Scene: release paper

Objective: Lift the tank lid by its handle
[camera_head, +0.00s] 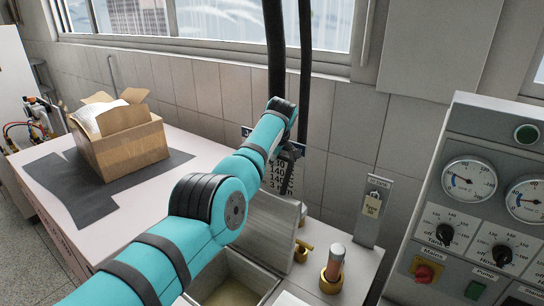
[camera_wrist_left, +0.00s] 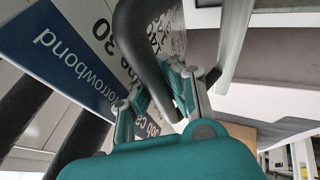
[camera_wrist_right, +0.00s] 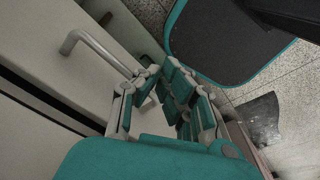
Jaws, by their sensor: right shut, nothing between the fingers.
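The grey tank lid (camera_head: 268,230) stands steeply tilted up above the open tank (camera_head: 268,285) in the head view. The tank's inside shows a pale floor. My left gripper (camera_head: 292,150) is above the lid's upper edge; its own arm partly hides the lid. In the left wrist view a dark curved handle (camera_wrist_left: 148,50) runs between the fingers of my left gripper (camera_wrist_left: 160,92), which look closed on it. The handle is hidden in the head view. My right gripper (camera_wrist_right: 155,82) is shut and empty, low beside a pale cabinet front with a bar handle (camera_wrist_right: 90,45).
An open cardboard box (camera_head: 125,145) sits on a dark mat on the left bench. A brass fitting (camera_head: 332,275) stands right of the tank. A control panel (camera_head: 480,220) with gauges and knobs is at the right. Dark hoses (camera_head: 275,50) hang behind my left gripper.

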